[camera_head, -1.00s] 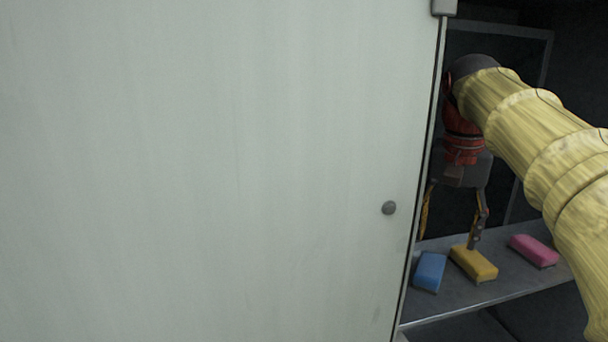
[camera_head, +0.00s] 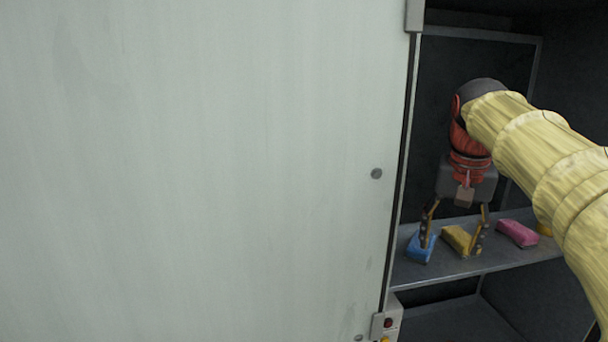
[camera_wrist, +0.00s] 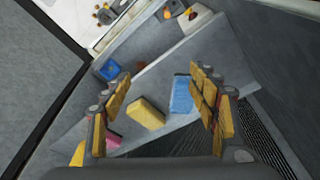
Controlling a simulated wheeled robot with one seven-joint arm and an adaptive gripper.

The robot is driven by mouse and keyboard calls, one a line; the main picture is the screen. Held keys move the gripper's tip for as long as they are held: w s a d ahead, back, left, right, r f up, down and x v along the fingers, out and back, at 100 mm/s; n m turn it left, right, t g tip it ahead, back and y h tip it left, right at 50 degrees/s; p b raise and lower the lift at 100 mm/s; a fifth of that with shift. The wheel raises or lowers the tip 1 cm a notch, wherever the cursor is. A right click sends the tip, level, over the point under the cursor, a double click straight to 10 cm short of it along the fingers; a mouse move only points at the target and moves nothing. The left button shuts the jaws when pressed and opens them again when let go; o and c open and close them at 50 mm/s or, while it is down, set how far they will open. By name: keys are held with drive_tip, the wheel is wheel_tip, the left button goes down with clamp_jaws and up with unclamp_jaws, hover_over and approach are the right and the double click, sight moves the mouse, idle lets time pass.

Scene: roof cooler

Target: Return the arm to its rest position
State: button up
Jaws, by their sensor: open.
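My gripper (camera_head: 455,232) hangs open inside the cabinet, fingers pointing down over the grey shelf (camera_head: 490,262). A yellow block (camera_head: 456,239) lies on the shelf below and between the fingers as seen from the head, partly covered by the right finger. A blue block (camera_head: 420,248) lies to its left, partly behind the left finger. A pink block (camera_head: 517,233) lies to the right. In the wrist view the fingers (camera_wrist: 158,112) are apart with nothing between their tips; the yellow block (camera_wrist: 146,113), blue block (camera_wrist: 181,95) and pink block (camera_wrist: 113,140) lie below.
A large pale door panel (camera_head: 200,170) fills the left of the head view, its edge close to my gripper's left. A yellow item (camera_head: 544,229) shows partly behind my arm. A control box with buttons (camera_head: 387,323) is at the panel's lower edge.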

drive_tip(key=s+a+f+n+t+b, duration=0.1)
drive_tip(key=s+a+f+b, duration=0.2)
drive_tip(key=s+f+b, duration=0.5)
drive_tip(key=s+a+f+n+t+b, duration=0.1)
drive_tip(key=s+f+b, duration=0.7)
drive_tip(key=f, duration=1.5)
drive_tip(key=s+a+f+n+t+y+b, duration=0.1)
drive_tip(key=s+a+f+n+b, duration=0.2)
drive_tip(key=f, duration=1.3)
drive_tip(key=s+a+b, duration=0.2)
drive_tip(key=s+b, duration=0.3)
drive_tip(key=b, duration=0.3)
drive_tip(key=shift+s+a+f, duration=0.15)
drive_tip(key=shift+a+f, duration=0.2)
drive_tip(key=shift+a, duration=0.05)
